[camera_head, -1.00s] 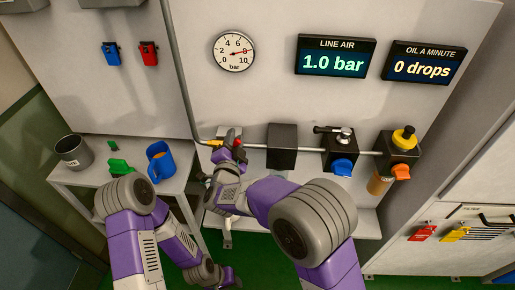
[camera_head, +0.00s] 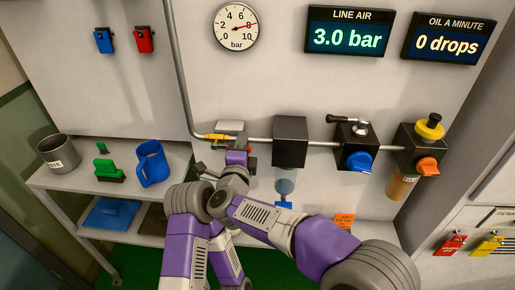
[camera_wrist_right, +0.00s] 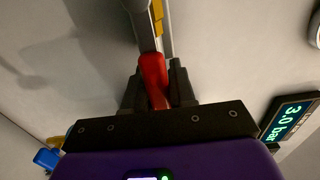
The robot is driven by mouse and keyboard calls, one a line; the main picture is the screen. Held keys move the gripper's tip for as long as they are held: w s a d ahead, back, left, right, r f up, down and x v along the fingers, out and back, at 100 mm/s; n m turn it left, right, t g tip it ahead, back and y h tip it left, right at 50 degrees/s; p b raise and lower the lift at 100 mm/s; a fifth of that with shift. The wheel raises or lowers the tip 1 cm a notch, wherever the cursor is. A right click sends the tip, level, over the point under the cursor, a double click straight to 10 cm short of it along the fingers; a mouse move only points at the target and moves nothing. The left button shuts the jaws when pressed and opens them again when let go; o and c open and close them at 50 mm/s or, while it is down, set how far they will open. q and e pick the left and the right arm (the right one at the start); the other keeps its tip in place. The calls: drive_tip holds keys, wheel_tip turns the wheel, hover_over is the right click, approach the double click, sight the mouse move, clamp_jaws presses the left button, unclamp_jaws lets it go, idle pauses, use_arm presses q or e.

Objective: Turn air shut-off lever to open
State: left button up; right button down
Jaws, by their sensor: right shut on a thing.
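The air shut-off valve's red lever (camera_wrist_right: 153,75) lies between the two dark fingers of my right gripper (camera_wrist_right: 158,88) in the wrist view. The fingers are shut on it. In the head view my right gripper (camera_head: 240,152) is at the valve on the grey pipe, just right of the yellow fitting (camera_head: 217,137). The gripper hides most of the lever there, so its exact angle is hard to tell. The line air display (camera_head: 346,38) reads 3.0 bar. My left gripper cannot be made out; only parts of its arm show.
Right along the pipe are a black block (camera_head: 290,142), a black unit with a blue knob (camera_head: 360,161) and one with an orange knob (camera_head: 427,166). A round gauge (camera_head: 235,26) is above.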

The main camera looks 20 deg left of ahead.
use_arm(q)
drive_tip(key=shift+d+f, duration=0.2)
drive_tip(key=shift+f, duration=0.05)
use_arm(e)
drive_tip(key=shift+s+a+f, duration=0.1)
drive_tip(key=shift+a+f, duration=0.05)
drive_tip(key=c, duration=1)
unclamp_jaws()
